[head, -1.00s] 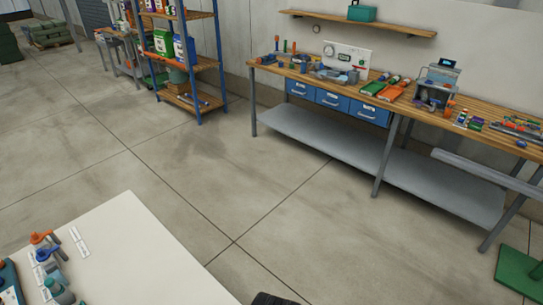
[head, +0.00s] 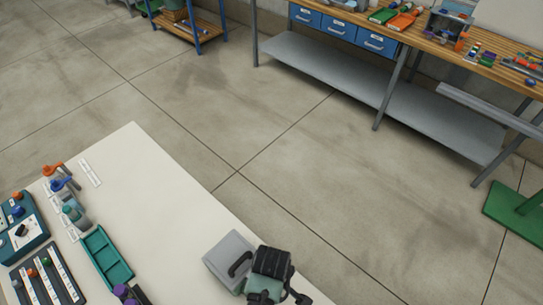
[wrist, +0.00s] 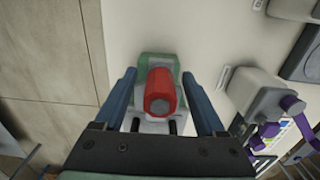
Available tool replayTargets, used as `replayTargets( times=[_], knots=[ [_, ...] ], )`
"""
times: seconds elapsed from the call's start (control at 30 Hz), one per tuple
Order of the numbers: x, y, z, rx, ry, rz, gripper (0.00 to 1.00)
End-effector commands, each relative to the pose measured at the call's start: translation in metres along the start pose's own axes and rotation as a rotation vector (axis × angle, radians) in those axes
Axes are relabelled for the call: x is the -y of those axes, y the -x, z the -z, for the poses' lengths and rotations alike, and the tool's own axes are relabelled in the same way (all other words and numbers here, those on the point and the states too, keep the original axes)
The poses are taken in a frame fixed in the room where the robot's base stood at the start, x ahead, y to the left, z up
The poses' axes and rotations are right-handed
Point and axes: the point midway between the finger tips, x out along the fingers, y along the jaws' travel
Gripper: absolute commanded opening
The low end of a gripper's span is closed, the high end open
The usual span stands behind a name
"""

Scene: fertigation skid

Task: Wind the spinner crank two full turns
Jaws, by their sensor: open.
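In the wrist view, my gripper (wrist: 159,80) is open, its two blue-grey fingers standing on either side of a red rounded grip (wrist: 161,92). The grip is seen nearly end-on and looks like the spinner crank's handle. Small gaps show between it and the fingers. Under it is a grey and green base (wrist: 155,60) at the edge of the pale table. The crank's arm and pivot are not clear from this angle. In the head view I cannot make out the red grip.
In the wrist view, a purple jointed part (wrist: 280,115) stands to the right. Open floor lies beyond, before a workbench (head: 465,62).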

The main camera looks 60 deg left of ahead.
Motion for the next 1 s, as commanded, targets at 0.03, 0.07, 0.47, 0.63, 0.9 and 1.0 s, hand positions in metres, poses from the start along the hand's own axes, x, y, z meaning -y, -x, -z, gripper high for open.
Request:
replayTargets(
  times=[0.03, 0.07, 0.47, 0.63, 0.9, 1.0],
  knots=[
    [0.0001, -0.002, 0.0001, 0.0, 0.0, 0.0, 0.72],
    [0.0001, -0.0027, 0.0, 0.0, 0.0, 0.0, 0.72],
    [-0.0001, -0.0033, 0.0002, 0.0, 0.0, 0.0, 0.49],
    [-0.0001, -0.0032, 0.0003, 0.0, 0.0, 0.0, 0.18],
    [-0.0001, -0.0031, 0.0004, -0.001, 0.0, 0.0, 0.36],
    [-0.0001, -0.0031, 0.0004, -0.001, 0.0, 0.0, 0.18]
  ],
)
